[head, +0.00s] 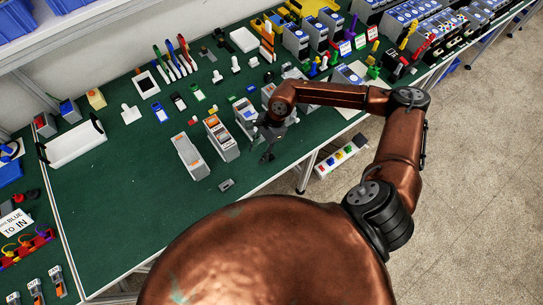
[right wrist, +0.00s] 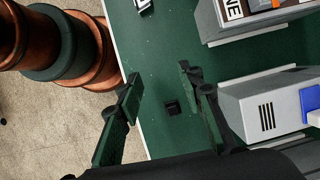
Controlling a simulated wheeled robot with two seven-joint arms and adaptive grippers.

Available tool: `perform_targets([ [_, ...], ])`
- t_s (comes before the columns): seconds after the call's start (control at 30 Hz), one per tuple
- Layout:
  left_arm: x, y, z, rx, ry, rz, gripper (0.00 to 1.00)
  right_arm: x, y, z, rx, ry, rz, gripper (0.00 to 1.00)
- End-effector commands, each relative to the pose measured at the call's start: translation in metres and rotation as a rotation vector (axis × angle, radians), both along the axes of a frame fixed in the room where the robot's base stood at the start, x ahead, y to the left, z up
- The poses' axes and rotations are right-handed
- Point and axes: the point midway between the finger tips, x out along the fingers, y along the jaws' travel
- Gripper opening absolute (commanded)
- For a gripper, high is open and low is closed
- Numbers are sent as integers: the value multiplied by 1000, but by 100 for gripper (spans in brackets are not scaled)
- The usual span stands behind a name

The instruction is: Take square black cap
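A small square black cap (right wrist: 172,107) lies on the green table top (right wrist: 158,35) near its front edge in the right wrist view. My right gripper (right wrist: 159,74) is open, one finger on each side of the cap in the picture, with green tabletop showing between the fingers and the cap. In the head view my right gripper (head: 268,148) is over the front edge of the table, and I cannot make out the cap there. My left gripper is not in view.
Grey device boxes (head: 190,157) stand left of my right gripper, with a small grey piece (head: 226,184) before them. A grey housing (right wrist: 270,108) stands close beside the right finger. Several tools and parts fill the back.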

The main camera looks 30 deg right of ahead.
Motion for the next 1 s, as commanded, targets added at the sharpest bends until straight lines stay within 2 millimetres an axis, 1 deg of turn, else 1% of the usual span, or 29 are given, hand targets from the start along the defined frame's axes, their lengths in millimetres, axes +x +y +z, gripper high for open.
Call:
perform_targets([
  [0.03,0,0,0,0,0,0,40,4,-27,-1,-82,-2,22,35],
  [0.1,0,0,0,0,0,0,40,5,-53,-3,-162,5,44,35],
  [0.2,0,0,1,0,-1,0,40,5,-70,-6,-217,11,61,35],
  [0.3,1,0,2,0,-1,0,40,4,-73,-16,-229,15,65,35],
  [0.53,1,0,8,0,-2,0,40,4,-67,-39,-224,16,63,35],
  [0.67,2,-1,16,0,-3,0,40,6,-62,-58,-222,15,63,35],
  [0.8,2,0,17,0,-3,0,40,6,-60,-76,-223,15,62,35],
  [0.9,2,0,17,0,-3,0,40,6,-60,-80,-223,14,62,35],
  [1.0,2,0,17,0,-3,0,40,6,-60,-81,-224,13,62,35],
])
